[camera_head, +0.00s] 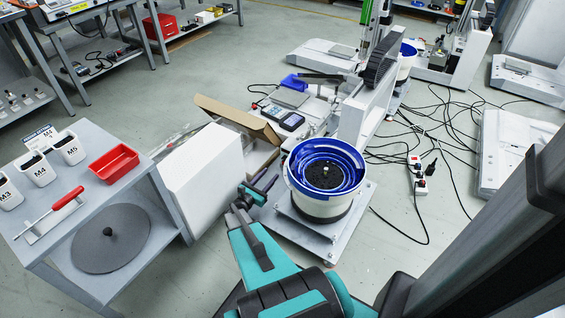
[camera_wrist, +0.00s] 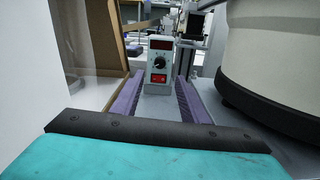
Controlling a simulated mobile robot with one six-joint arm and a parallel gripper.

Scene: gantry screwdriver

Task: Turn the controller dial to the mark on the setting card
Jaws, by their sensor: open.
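In the wrist view, the controller (camera_wrist: 158,66) is a small pale box with a dark red display at the top, a round dial (camera_wrist: 158,62) below it, and a red switch at the bottom. The dial's pointer is too small to read. My gripper (camera_wrist: 158,84) is open, its two purple fingers either side of the controller in the picture, with nothing between them. I see no contact with the dial. In the head view my gripper (camera_head: 267,184) is low beside the feeder. A small printed card (camera_head: 40,137) stands behind the bins; I cannot tell whether it is the setting card.
The blue-and-white bowl feeder (camera_head: 325,178) stands close on the gripper's right. A large white box (camera_head: 203,172) and an open cardboard box (camera_head: 238,117) are on its left. The grey table (camera_head: 60,262) holds labelled bins, a red tray (camera_head: 114,163) and a red-handled screwdriver. Cables cover the floor at right.

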